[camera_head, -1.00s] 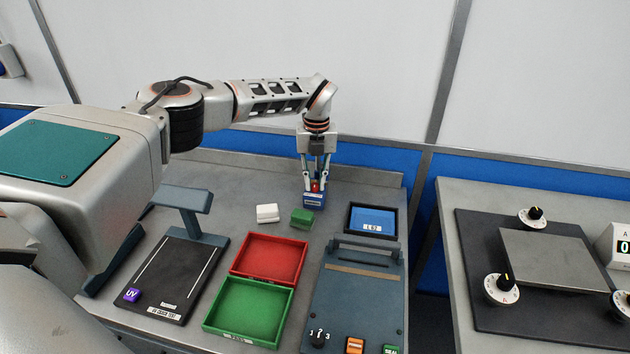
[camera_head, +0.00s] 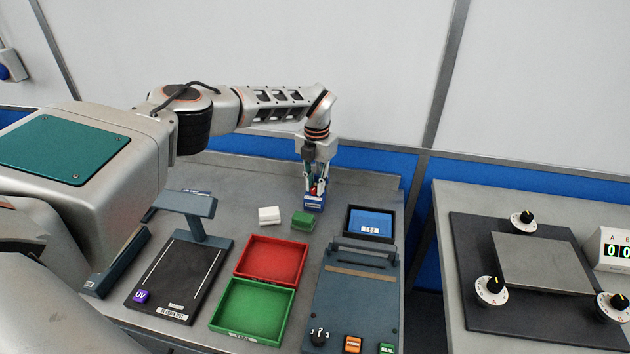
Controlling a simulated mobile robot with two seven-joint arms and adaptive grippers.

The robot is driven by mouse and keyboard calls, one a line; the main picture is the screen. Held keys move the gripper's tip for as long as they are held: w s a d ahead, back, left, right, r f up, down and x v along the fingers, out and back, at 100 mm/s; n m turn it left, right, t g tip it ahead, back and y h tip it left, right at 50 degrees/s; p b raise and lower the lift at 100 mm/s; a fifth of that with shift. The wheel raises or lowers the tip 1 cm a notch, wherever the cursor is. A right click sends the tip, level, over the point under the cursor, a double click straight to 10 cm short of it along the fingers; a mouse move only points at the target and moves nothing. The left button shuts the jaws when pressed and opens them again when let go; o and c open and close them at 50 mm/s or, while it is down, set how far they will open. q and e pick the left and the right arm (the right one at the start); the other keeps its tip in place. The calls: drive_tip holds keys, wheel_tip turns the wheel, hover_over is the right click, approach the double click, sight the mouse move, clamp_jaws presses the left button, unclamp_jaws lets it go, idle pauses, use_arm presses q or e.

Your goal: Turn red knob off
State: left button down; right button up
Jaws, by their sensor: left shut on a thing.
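A small blue box (camera_head: 313,205) with a red knob (camera_head: 313,190) on top stands at the back of the bench. My left gripper (camera_head: 316,186) points straight down over it. Its fingers are shut on the red knob and hide most of it. The knob's pointer or marking cannot be made out. My right gripper is not in view.
A white block (camera_head: 269,216) and a green block (camera_head: 303,220) lie just in front. A hotplate with black knobs (camera_head: 491,290) stands right.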

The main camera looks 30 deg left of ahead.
use_arm(q)
drive_tip(key=shift+m+p, duration=0.35)
drive_tip(key=shift+m, duration=0.75)
drive_tip(key=c, duration=1.9)
unclamp_jaws()
wheel_tip(320, 180, up, 12)
drive_tip(key=shift+d, duration=0.15)
